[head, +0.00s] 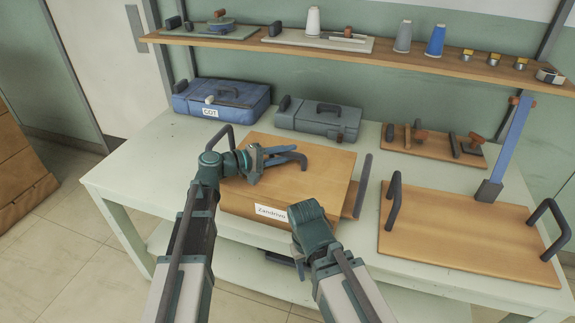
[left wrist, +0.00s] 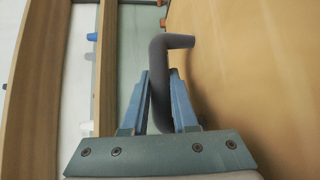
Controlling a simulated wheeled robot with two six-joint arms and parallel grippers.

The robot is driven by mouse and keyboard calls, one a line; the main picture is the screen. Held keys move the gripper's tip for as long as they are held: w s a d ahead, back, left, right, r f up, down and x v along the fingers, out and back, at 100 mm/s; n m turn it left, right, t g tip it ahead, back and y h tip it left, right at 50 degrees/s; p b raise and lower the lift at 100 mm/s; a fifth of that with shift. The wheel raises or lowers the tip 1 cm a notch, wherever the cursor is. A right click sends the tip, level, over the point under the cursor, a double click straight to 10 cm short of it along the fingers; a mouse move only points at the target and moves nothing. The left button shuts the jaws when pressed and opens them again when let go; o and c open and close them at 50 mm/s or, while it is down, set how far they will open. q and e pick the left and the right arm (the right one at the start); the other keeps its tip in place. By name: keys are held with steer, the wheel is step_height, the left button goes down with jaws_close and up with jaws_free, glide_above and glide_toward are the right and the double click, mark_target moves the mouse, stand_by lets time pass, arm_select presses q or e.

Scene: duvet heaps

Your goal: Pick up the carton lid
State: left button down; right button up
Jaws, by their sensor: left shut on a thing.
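The carton (head: 265,213) is a tan box with a white label at its front, standing at the front of the pale table. Its tan lid (head: 325,165) lies on top, with a dark bent handle (head: 220,137) near its left back. My left gripper (head: 295,157) is over the lid, its blue fingers shut on a dark grey handle (left wrist: 160,60). In the left wrist view, the lid's tan face (left wrist: 240,70) fills the right side. My right gripper (head: 310,215) is near the carton's front right corner; its fingers are hidden.
A tan board (head: 460,235) with two dark handles lies to the right. A blue case (head: 225,100) and a grey case (head: 318,120) stand behind the carton. A shelf (head: 400,65) with spools and tins runs above. Clear table shows left of the carton.

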arm_select(q)
step_height(320, 180, up, 10)
steer(key=p, duration=1)
steer(key=shift+a, duration=0.1)
